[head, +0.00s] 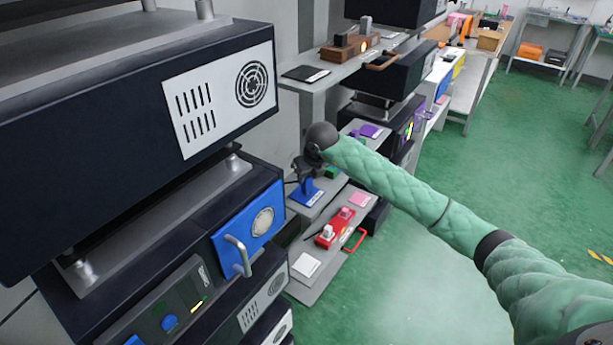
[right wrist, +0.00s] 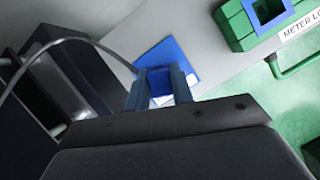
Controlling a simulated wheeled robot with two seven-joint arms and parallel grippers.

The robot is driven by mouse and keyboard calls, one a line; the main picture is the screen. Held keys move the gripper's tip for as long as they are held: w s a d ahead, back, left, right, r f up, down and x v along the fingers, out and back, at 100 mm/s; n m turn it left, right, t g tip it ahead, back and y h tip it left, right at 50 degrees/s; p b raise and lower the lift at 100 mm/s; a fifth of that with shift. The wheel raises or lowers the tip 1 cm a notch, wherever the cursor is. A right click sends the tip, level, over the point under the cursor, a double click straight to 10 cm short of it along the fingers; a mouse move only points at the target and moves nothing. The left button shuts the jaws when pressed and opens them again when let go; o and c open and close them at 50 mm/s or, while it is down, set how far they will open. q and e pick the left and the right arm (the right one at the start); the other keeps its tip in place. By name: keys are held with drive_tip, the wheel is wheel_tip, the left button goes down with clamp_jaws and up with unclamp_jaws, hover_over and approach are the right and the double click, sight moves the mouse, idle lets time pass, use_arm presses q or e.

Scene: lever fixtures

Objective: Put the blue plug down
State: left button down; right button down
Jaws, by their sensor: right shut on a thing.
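My right gripper (head: 308,180) reaches down over a grey shelf, above a flat blue pad (head: 306,194). In the right wrist view the gripper (right wrist: 160,88) is shut on the blue plug (right wrist: 160,80), seen small between the fingers. The blue pad (right wrist: 172,58) lies beyond the fingertips on the shelf. The plug's lower end is hidden, so I cannot tell whether it touches the pad. My left gripper is not in view.
A green fixture (right wrist: 238,28) with a blue square opening and a label stands beside the pad. A dark cable (right wrist: 85,40) arcs on the left. A red lever fixture (head: 335,229) sits on a lower shelf. Dark cabinets (head: 110,130) crowd the left.

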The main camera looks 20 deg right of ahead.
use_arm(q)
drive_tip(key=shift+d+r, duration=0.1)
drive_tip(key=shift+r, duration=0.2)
use_arm(e)
drive_tip(key=shift+f, duration=0.1)
drive_tip(key=c, duration=1.2)
unclamp_jaws()
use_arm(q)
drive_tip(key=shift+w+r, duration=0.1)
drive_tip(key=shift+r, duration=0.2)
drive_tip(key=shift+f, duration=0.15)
use_arm(e)
drive_tip(key=shift+r, duration=0.25)
drive_tip(key=shift+s+r, duration=0.15)
drive_tip(key=shift+r, duration=0.1)
drive_tip(key=shift+b+v, duration=0.5)
drive_tip(key=shift+v, duration=0.4)
use_arm(q)
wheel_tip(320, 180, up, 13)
drive_tip(key=b, duration=0.2)
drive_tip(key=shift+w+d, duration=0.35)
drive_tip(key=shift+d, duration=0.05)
use_arm(e)
drive_tip(key=v, duration=0.9)
drive_tip(key=shift+s+r, duration=0.15)
drive_tip(key=shift+r, duration=0.05)
